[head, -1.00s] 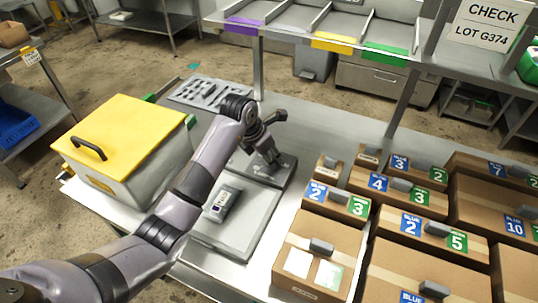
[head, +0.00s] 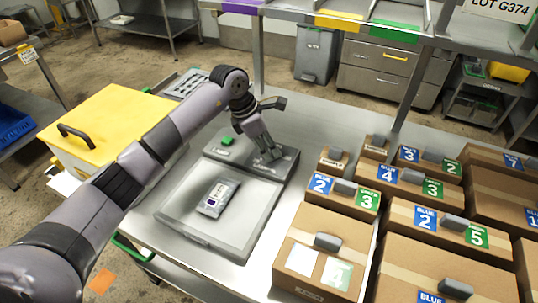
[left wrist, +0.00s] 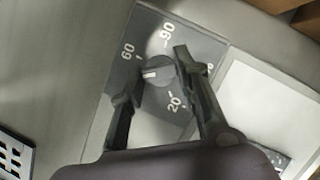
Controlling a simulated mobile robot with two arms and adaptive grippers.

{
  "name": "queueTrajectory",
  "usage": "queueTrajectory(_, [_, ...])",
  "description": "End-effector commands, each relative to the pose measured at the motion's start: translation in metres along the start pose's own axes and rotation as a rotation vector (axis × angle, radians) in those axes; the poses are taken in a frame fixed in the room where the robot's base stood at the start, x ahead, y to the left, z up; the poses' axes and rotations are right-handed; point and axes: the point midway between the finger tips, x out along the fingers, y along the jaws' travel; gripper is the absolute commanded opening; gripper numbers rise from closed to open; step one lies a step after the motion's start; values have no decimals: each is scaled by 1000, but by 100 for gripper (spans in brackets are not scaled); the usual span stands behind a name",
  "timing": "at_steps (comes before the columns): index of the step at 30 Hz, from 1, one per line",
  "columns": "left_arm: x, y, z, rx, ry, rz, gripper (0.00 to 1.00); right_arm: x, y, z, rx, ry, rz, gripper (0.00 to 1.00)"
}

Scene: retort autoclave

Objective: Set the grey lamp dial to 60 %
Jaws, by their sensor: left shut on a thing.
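The grey lamp dial (left wrist: 158,69) shows in the left wrist view on a dark scale plate with the numbers 20, 60 and 90. Its short white pointer line faces left, near the 60 tick; the wrist view is too small to tell whether they line up exactly. My left gripper (left wrist: 153,75) is shut on the dial, one finger on each side. In the head view my left gripper (head: 268,155) is at the back panel of the grey light box (head: 172,218), and its fingers hide the dial. My right gripper is not in view.
A grey pouch (head: 219,197) lies on the light box. A green button (head: 227,140) is on its panel, left of my gripper. A yellow-lidded box (head: 105,118) stands to the left, and several labelled cartons (head: 318,240) stand to the right. A steel shelf (head: 330,28) spans the back.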

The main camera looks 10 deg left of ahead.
Motion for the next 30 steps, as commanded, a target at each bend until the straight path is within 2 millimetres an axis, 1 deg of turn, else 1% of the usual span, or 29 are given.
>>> queueTrajectory(1, [4, 3, -2, 40, -1, -11, 2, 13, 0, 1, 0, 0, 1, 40])
queueTrajectory(6, [4, 4, -1, 189, -1, -73, 2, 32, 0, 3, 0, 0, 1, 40])
queueTrajectory(12, [3, 5, 0, 356, -2, -143, 2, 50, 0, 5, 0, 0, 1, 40])
queueTrajectory(21, [1, 6, 2, 550, -2, -224, 2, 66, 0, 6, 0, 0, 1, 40])
queueTrajectory(30, [0, 6, 3, 647, -2, -265, 2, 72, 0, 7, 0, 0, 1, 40])
